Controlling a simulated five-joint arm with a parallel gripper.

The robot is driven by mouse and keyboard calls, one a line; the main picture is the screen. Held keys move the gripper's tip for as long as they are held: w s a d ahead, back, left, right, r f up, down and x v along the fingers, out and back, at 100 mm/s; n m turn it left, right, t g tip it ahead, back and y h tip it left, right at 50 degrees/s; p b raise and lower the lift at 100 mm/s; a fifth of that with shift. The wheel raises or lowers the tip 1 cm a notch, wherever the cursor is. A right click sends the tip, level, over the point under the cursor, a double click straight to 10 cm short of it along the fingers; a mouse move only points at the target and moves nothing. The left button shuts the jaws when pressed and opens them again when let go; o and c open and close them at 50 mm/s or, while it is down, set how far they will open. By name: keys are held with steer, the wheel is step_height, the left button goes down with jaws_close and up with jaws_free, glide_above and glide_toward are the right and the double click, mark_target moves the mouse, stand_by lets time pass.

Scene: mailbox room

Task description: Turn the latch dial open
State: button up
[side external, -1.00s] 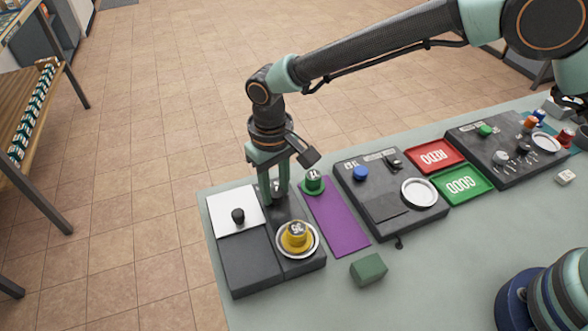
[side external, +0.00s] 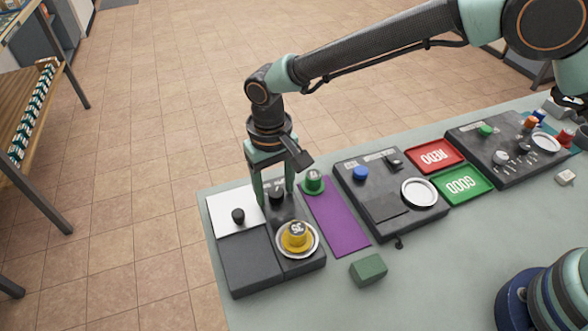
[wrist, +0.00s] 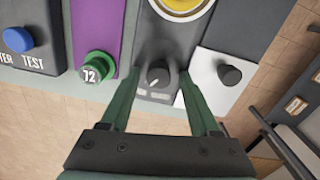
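The dark round dial (side external: 277,196) with a pale pointer mark sits on a dark panel at the left end of the table, and it also shows in the wrist view (wrist: 158,75) above two small labels. My gripper (side external: 276,201) points down over it with the fingers apart, one on each side of the dial. In the wrist view my gripper (wrist: 158,83) has visible gaps between its fingers and the dial. It is open and holds nothing. The label text is too small to read.
A black knob (side external: 238,215) on a white plate stands close to the left. A yellow numbered piece (side external: 295,235) on a pale dish is in front. A green numbered piece (side external: 314,183) stands close to the right.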

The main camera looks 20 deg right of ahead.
mark_target(275, 193)
stand_by(0.3)
steer(key=n, duration=0.3)
steer(key=shift+f+n, duration=0.1)
steer(key=shift+n, duration=0.2)
steer(key=n, duration=0.4)
steer(key=shift+d, duration=0.1)
steer(key=n, duration=0.6)
step_height(275, 193, up, 12)
steer(key=d+r+m+t, duration=0.1)
steer(key=d+r+m, duration=0.1)
steer(key=d, duration=0.5)
steer(key=s+d+r+m+t, duration=0.1)
steer(key=d+r+m, duration=0.2)
steer(key=d+r, duration=0.2)
steer(key=s+d+r+m+t+y, duration=0.1)
steer(key=d+r+m, duration=0.2)
steer(key=d, duration=0.6)
steer(key=shift+s+r, duration=0.2)
steer(key=shift+d, duration=0.1)
